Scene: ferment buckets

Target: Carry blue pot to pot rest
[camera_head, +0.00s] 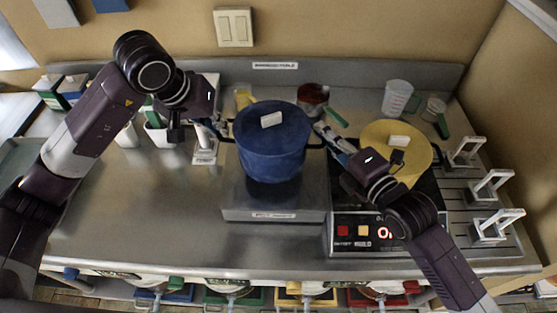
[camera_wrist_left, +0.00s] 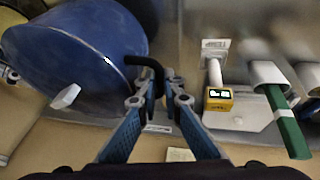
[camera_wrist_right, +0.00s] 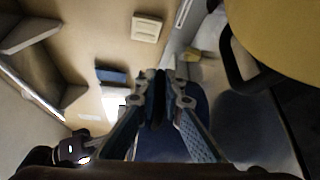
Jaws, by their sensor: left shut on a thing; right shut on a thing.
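The blue pot (camera_head: 268,150), with its blue lid and a white knob on top, is upright over the grey box-shaped pot rest (camera_head: 272,214). I cannot tell whether its bottom touches the rest. My left gripper (camera_head: 224,135) is shut on the pot's left black handle, which also shows between the fingers in the left wrist view (camera_wrist_left: 160,88). My right gripper (camera_head: 322,134) is shut on the right handle; in the right wrist view the fingers (camera_wrist_right: 163,84) close on a dark piece, with the blue pot (camera_wrist_right: 195,120) behind them.
A yellow-lidded pot (camera_head: 402,165) stands on the hob (camera_head: 350,236) at right, close to my right arm. Metal stands (camera_head: 490,186) line the far right. A measuring jug (camera_head: 398,98) and dark red pot (camera_head: 312,97) are behind. The front left counter (camera_head: 140,215) is clear.

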